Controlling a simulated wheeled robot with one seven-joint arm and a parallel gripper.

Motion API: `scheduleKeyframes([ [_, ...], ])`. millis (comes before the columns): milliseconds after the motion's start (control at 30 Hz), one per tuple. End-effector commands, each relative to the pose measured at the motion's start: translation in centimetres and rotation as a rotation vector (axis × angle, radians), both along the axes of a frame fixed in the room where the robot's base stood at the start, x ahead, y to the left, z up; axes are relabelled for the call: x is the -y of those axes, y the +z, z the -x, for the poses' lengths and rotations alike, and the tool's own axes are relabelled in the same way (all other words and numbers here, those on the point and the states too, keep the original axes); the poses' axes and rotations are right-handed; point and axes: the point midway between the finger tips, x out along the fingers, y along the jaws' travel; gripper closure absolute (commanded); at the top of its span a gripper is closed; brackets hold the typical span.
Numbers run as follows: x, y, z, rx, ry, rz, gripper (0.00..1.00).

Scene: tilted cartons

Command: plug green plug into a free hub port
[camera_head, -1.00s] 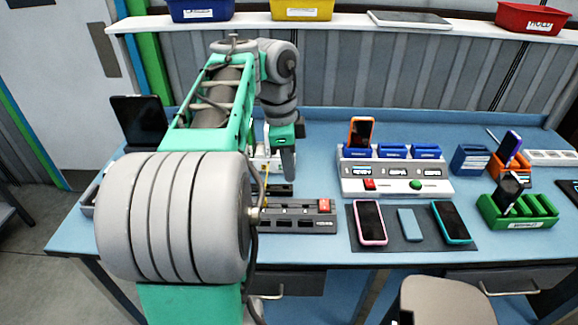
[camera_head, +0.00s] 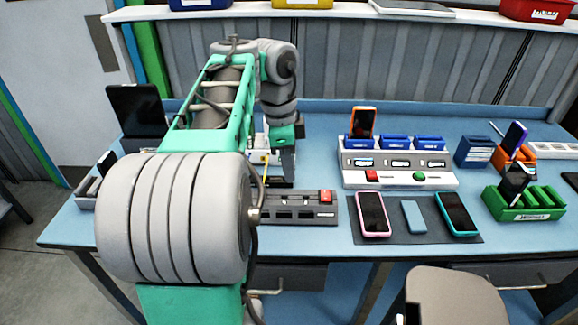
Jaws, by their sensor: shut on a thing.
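The dark grey hub (camera_head: 297,210) has a red switch at its right end and several dark ports along its front. It lies near the bench's front edge, and its left end is hidden behind my arm. My gripper (camera_head: 286,172) points down just behind the hub, above the bench. Its fingers are small and partly hidden here. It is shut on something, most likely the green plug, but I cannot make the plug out. A thin yellow cable (camera_head: 264,174) shows beside the gripper on the left. I cannot tell which hub ports are free.
To the right stand a white charging station (camera_head: 399,174) with an orange phone (camera_head: 362,122), and a dark mat (camera_head: 391,229) with phones. Green (camera_head: 524,212) and orange (camera_head: 520,153) racks stand farther right. A black tablet (camera_head: 138,112) stands at the left. A chair (camera_head: 455,297) is in front.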

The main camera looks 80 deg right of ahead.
Motion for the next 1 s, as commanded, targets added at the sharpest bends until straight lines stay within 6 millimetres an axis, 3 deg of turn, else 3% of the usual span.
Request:
scheduleKeyframes([
  [600,0.0,-4.7,0.0,0.000,0.000,0.000,1.00],
  [1000,0.2,-4.6,-0.1,0.000,0.000,0.000,1.00],
])
